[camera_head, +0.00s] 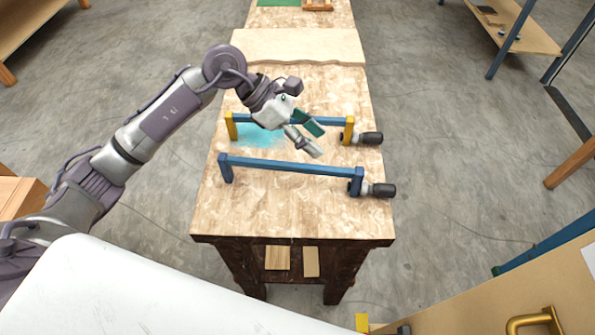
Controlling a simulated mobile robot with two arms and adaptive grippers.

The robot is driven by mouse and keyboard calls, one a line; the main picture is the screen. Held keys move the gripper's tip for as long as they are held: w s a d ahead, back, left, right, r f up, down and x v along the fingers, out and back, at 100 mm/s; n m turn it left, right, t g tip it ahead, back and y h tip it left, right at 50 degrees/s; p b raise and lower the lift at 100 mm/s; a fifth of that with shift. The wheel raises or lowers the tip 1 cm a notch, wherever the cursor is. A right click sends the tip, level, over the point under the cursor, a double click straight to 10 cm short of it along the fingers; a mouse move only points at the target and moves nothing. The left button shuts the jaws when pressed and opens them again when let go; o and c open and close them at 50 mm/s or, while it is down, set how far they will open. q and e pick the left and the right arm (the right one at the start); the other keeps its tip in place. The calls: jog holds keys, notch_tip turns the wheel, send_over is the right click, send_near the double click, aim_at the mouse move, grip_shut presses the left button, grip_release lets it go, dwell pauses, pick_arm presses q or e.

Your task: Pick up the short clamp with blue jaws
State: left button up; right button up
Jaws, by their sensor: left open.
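The clamp with blue jaws (290,167) lies on the near part of the wooden workbench. Its blue bar runs left to right, with a jaw at each end and a dark handle at the right end. A second clamp with yellow jaws (348,130) and a blue bar lies behind it, roughly parallel. My left gripper (316,142) is open, with nothing visible between its fingers. It is over the gap between the two clamps and hides part of the yellow-jawed clamp's bar. Whether it touches either clamp is unclear. My right gripper is out of view.
The workbench (300,215) has a light blue stain by the yellow-jawed clamp. A wavy pale board (300,46) lies farther back, with bare bench in front of it. Shelves or tables stand at the upper left and upper right. A panel with a brass handle (535,322) is at lower right.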

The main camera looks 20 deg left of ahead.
pick_arm(q)
jog(key=w+a+f+y, duration=0.1)
jog(key=a+y, duration=0.4)
jog(key=a, duration=0.4)
jog(key=p, duration=0.2)
send_near(297, 164)
jog(key=shift+m, duration=0.3)
jog(key=x, duration=0.5)
jog(key=shift+s, duration=0.25)
jog(key=p+x, duration=0.2)
jog(key=x, duration=0.2)
jog(key=shift+w+d+f+p, duration=0.2)
jog(key=shift+f+p, duration=0.1)
jog(key=shift+d+f, duration=0.1)
jog(key=shift+f, duration=0.2)
jog(key=c, duration=0.9)
jog(key=shift+r, duration=0.1)
grip_shut()
